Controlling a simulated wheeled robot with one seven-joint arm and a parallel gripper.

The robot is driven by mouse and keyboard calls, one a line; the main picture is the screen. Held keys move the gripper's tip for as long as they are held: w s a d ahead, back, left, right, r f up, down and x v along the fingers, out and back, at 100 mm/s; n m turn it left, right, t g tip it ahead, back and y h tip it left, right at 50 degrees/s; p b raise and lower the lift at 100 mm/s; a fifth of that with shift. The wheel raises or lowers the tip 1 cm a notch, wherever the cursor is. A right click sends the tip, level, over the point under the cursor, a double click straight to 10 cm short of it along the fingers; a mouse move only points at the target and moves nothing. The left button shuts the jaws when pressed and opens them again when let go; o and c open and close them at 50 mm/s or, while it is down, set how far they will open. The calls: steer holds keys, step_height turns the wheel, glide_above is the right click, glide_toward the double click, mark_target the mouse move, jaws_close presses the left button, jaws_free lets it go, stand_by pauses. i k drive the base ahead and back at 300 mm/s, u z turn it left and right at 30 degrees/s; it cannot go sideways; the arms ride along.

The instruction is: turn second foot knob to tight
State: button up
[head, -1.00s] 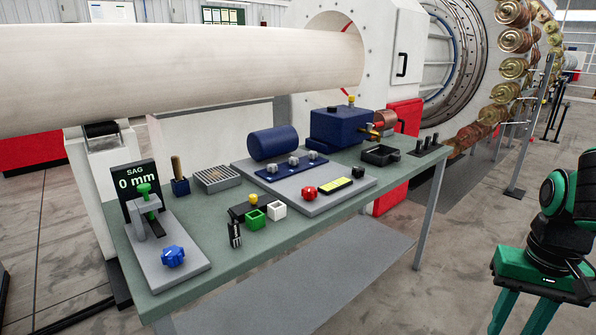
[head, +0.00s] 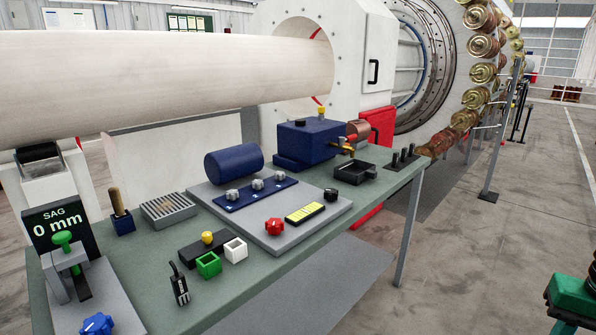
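A dark blue strip (head: 219,203) on the grey plate carries three silver foot knobs in a row. The second foot knob (head: 257,184) is the middle one, between the front-left knob (head: 232,195) and the back-right knob (head: 280,174). Its pointer is too small to read. My green gripper (head: 572,301) shows only in part at the lower right edge, far from the knobs and off the bench. Its left finger starts at the outer end of the palm. Its fingertips are cut off. It appears open, and nothing is seen in it.
The green bench (head: 330,240) also holds a red knob (head: 274,227), a yellow-marked block (head: 305,212), a blue cylinder (head: 233,160), a blue box (head: 310,142) and a sag display (head: 57,224). A large pale tube (head: 150,80) hangs behind.

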mark_target(257, 184)
steer(key=z, duration=0.1)
steer(key=i, duration=0.9)
steer(key=u, duration=0.6)
steer(key=i, duration=0.7)
steer(key=u, duration=0.5)
